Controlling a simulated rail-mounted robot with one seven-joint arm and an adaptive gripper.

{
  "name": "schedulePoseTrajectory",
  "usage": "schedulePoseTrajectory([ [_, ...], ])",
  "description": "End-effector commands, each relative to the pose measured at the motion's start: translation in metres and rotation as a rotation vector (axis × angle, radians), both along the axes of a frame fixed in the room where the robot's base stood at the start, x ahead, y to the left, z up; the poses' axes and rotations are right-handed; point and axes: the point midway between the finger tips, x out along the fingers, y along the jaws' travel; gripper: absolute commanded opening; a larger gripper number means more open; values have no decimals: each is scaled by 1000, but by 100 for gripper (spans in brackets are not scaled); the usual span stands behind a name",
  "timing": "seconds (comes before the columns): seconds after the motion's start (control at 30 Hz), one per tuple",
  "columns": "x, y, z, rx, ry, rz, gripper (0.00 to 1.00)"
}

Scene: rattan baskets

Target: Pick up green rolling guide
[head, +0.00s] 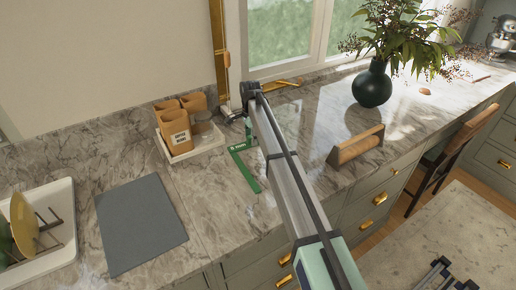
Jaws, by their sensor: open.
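The green rolling guide (246,172) is a flat, bright green angled piece lying on the marble counter. It sits just left of my arm, and its right part is hidden behind the arm. My gripper (236,113) is small and partly hidden at the far end of my arm, beyond the guide and close to the wall side of the counter. It is open, and I see nothing held in it. The guide appears to lie flat on the counter, apart from the gripper.
A white tray (195,151) with brown canisters (176,134) stands left of the guide. A grey mat (140,222) and a dish rack (64,247) are farther left. A wooden block (356,146) and a dark vase (372,86) stand on the right. Bare counter surrounds the guide's lower end.

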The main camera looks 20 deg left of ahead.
Motion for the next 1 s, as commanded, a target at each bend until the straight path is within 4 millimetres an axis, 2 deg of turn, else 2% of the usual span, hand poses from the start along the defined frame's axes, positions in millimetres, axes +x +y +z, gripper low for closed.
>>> schedulePoseTrajectory([
  [0.2, 0, 0, -2, 1, -1, 0, 53],
  [0.23, 0, 0, -2, 1, -1, 0, 46],
  [0.37, 0, 0, -2, 1, -1, 0, 0],
  [0.77, 0, 0, -1, 1, -1, 0, 0],
  [1.0, 1, 1, 11, 1, -2, 0, 0],
])
